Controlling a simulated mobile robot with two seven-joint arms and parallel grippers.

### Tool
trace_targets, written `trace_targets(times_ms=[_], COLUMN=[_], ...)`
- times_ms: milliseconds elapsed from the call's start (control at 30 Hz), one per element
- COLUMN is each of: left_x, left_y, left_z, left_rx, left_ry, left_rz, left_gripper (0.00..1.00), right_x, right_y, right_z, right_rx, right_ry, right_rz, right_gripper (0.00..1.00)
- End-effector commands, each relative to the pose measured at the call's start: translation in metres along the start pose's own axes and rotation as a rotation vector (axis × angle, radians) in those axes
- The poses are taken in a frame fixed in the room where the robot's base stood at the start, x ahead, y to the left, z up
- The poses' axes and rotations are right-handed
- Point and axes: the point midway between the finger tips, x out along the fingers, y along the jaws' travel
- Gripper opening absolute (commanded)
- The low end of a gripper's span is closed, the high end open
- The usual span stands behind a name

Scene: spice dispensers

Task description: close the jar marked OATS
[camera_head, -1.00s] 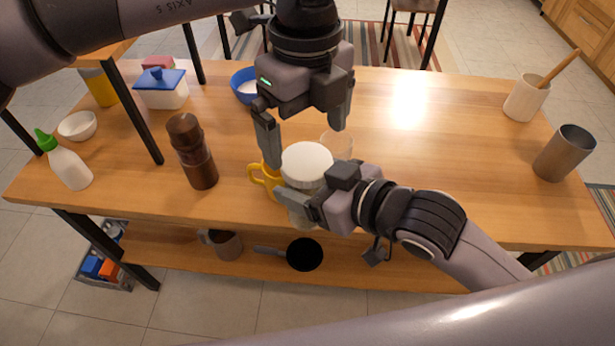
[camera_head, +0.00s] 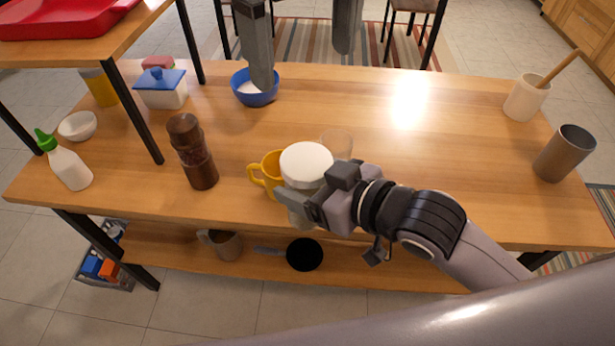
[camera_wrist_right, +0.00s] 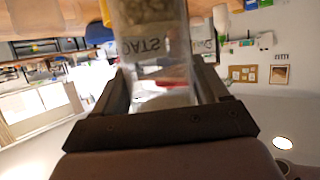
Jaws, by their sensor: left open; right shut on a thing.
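The jar marked OATS (camera_wrist_right: 150,35) is clear, with pale contents and its label readable in the right wrist view. In the head view its white lid (camera_head: 306,163) sits on top of the jar, near the table's front edge. I cannot tell whether the lid is fully seated. My right gripper (camera_head: 297,207) is shut on the jar's body, below the lid; its fingers also flank the jar in the right wrist view (camera_wrist_right: 165,85).
A yellow mug (camera_head: 268,172) stands just left of the jar, and a clear glass (camera_head: 338,144) just behind it. A brown pepper mill (camera_head: 193,155) is farther left. A blue bowl (camera_head: 254,92) is at the back. The table right of the jar is largely free.

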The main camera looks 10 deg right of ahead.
Motion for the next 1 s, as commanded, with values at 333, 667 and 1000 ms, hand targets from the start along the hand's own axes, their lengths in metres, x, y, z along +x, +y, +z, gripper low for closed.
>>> trace_targets(times_ms=[333,667,1000], left_x=[-0.006,0.012,0.042], left_y=[0.000,-0.009,-0.036], left_z=[0.000,-0.015,-0.068], left_rx=[0.001,0.089,0.337], left_ry=[0.001,0.129,0.583], left_rz=[0.001,-0.053,-0.360], left_gripper=[1.00,1.00,1.00], right_x=[0.000,0.000,0.000], right_y=[0.000,0.000,0.000], right_z=[-0.001,-0.001,-0.001], right_rx=[0.000,0.000,0.000], right_ry=[0.003,0.003,0.003], right_rz=[0.000,0.000,0.000], right_gripper=[0.00,0.00,0.00])
